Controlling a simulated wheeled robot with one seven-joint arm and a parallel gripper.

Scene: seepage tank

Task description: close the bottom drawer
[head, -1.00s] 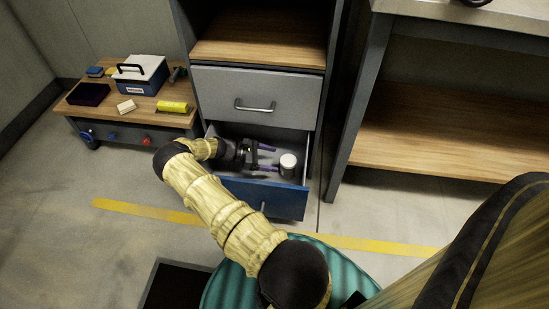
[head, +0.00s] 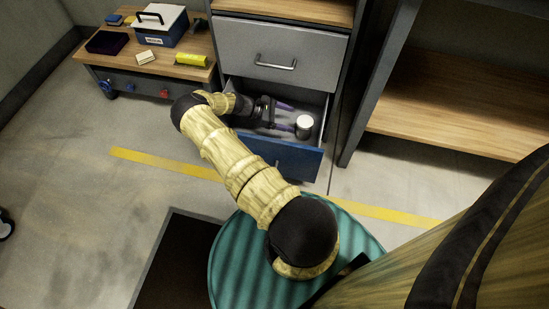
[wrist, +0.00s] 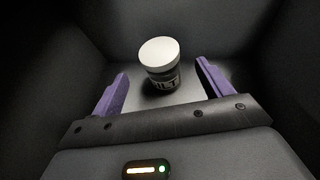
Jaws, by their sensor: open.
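The bottom drawer (head: 290,158) has a blue front and stands pulled out below a closed grey drawer (head: 280,48). A white-lidded jar (head: 304,126) stands upright inside it. My gripper (head: 288,116) is inside the drawer, left of the jar, with its purple fingers pointing toward it. In the wrist view, my gripper (wrist: 163,90) is open, its fingers apart on either side of the jar (wrist: 160,62). The jar stands a little beyond the fingertips and has a dark label with partly readable letters. The blue front's handle is mostly hidden by my arm.
A low wooden bench (head: 190,70) at the left holds a blue toolbox (head: 160,25), a yellow cylinder (head: 191,60) and small items. A wooden shelf (head: 455,118) stands at the right. Floor with a yellow line (head: 150,158) lies in front.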

